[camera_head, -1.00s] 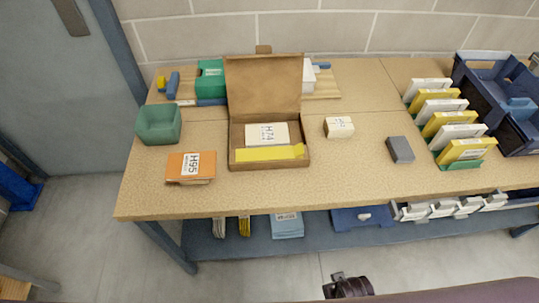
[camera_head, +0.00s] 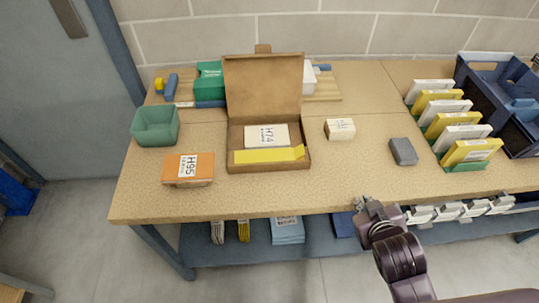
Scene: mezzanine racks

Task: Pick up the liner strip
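A yellow strip (camera_head: 268,155), which looks like the liner strip, lies along the front of an open cardboard box (camera_head: 300,95) on the table. Its right end is slightly angled. Behind it in the box lies a white block labelled H74 (camera_head: 266,136). My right gripper (camera_head: 363,204) is at the table's front edge, to the right of and nearer than the box, apart from the strip. Its fingers are small and dark here, so I cannot tell whether they are open. My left gripper is out of view.
An orange H95 box (camera_head: 188,169) and a green bin (camera_head: 156,126) stand left of the cardboard box. A cream block (camera_head: 340,129) and a grey block (camera_head: 403,152) lie to the right, then a row of upright cards (camera_head: 455,130). The table front between is clear.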

